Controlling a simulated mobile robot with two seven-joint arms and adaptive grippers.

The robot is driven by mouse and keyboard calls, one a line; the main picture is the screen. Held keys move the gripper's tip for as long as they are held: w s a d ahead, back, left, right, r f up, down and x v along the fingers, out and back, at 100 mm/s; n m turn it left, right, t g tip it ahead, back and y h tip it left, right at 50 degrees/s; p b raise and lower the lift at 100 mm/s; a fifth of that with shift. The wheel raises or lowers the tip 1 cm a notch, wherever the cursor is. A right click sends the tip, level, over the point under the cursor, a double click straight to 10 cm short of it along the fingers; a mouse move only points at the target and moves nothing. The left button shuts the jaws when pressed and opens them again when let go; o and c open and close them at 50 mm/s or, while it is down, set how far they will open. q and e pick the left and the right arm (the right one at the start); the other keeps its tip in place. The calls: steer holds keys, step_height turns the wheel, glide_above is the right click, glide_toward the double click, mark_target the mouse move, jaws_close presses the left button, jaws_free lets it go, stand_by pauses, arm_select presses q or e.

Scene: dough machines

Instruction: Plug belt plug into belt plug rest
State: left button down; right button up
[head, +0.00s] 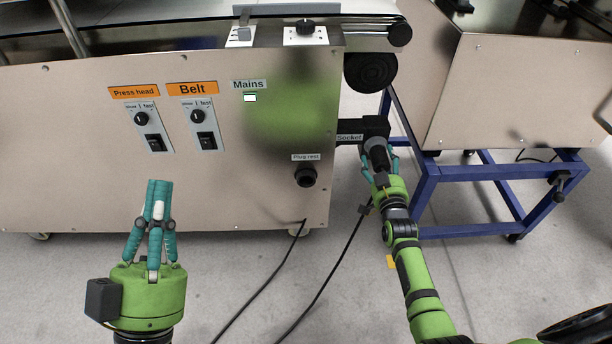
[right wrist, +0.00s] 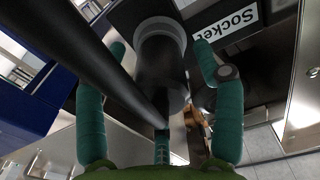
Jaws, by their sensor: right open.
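The belt plug (head: 378,153), a dark cylinder, sits at the black socket box (head: 374,127) right of the machine's front panel. It also shows in the right wrist view (right wrist: 160,72), between the fingers. My right gripper (head: 380,168) is open, its teal fingers around the plug; contact cannot be told. The belt plug rest (head: 306,178), a round black fitting under the "Plug rest" label, is on the panel's lower right. My left gripper (head: 159,186) points up in front of the panel, left of the rest, with its fingertips together and nothing visible in them.
Black cables (head: 328,275) run down to the floor between my arms. A blue-framed stand (head: 480,188) under a second machine is close to the right of my right gripper. The panel holds Press head and Belt switches (head: 206,141). Grey floor is open in front.

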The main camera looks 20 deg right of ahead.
steer(key=shift+p, duration=0.35)
stand_by(0.4)
jaws_close()
steer(key=c, duration=0.6)
jaws_free()
steer(key=shift+c, duration=0.2)
steer(key=c, duration=0.6)
